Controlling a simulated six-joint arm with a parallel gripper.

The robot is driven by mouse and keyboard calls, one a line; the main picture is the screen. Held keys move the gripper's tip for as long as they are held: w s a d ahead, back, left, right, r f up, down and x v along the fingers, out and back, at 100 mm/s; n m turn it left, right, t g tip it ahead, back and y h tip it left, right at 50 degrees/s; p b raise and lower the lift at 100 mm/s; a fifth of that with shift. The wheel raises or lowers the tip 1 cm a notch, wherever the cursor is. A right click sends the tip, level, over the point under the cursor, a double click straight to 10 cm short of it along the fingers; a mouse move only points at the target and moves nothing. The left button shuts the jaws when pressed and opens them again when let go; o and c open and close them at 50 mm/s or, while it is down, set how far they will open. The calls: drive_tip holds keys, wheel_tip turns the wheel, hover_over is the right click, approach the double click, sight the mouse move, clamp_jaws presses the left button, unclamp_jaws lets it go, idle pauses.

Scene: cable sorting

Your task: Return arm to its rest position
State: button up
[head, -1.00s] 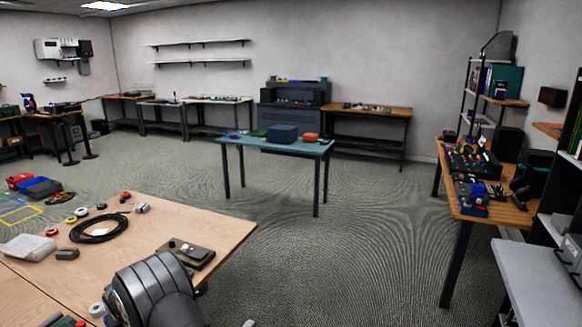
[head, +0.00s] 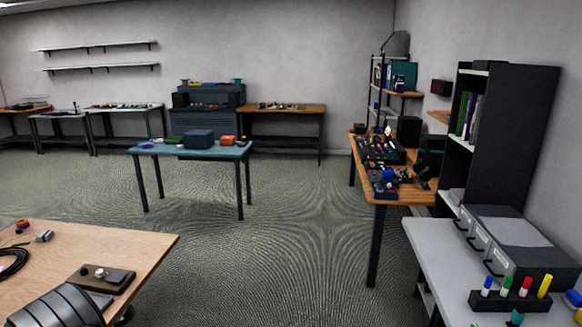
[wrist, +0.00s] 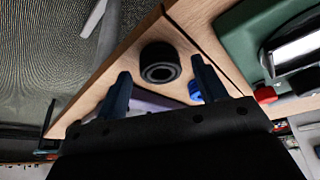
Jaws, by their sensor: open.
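My gripper (wrist: 160,80) shows in the wrist view with its two dark fingers spread apart, open and with nothing held between them. A black ring-shaped roll (wrist: 160,64) lies on the wooden table (wrist: 97,92) beyond the fingertips. In the head view my gripper is out of frame; only a grey segmented part of my arm shows at the lower left, by the wooden table (head: 130,252).
A coiled black cable (head: 12,262) and a small dark device (head: 102,277) lie on the wooden table. A teal table (head: 160,150) stands mid-room. A grey bench (head: 440,262) with a marker holder (head: 510,302) is at the right. Carpet between them is clear.

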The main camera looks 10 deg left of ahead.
drive_tip(key=v, duration=1.1)
drive_tip(key=x, duration=1.1)
drive_tip(key=shift+d+f, duration=0.1)
drive_tip(key=shift+f, duration=0.2)
drive_tip(key=shift+a+r, duration=0.15)
drive_tip(key=shift+a, duration=0.05)
wheel_tip(320, 180, up, 4)
drive_tip(key=shift+d+f, duration=0.1)
drive_tip(key=shift+f, duration=0.15)
drive_tip(key=w+d+r+m, duration=0.1)
drive_tip(key=w+d+r, duration=0.3)
drive_tip(key=w+d, duration=0.55)
drive_tip(key=w+d+r+m, duration=0.1)
drive_tip(key=w+d+r, duration=0.3)
drive_tip(key=w+d, duration=0.55)
drive_tip(key=w+d+r+m+h, duration=0.1)
drive_tip(key=w+d+m, duration=0.1)
drive_tip(key=w+d, duration=0.5)
drive_tip(key=w+d+r+m+t+h, duration=0.1)
drive_tip(key=w+d, duration=0.6)
drive_tip(key=d, duration=0.8)
drive_tip(key=w+d+r+m+t, duration=0.1)
drive_tip(key=w+d+m, duration=0.2)
drive_tip(key=w+d, duration=0.4)
drive_tip(key=d, duration=0.5)
drive_tip(key=shift+r+m+h, duration=0.25)
drive_tip(key=shift+m+h, duration=0.15)
drive_tip(key=shift+o, duration=0.4)
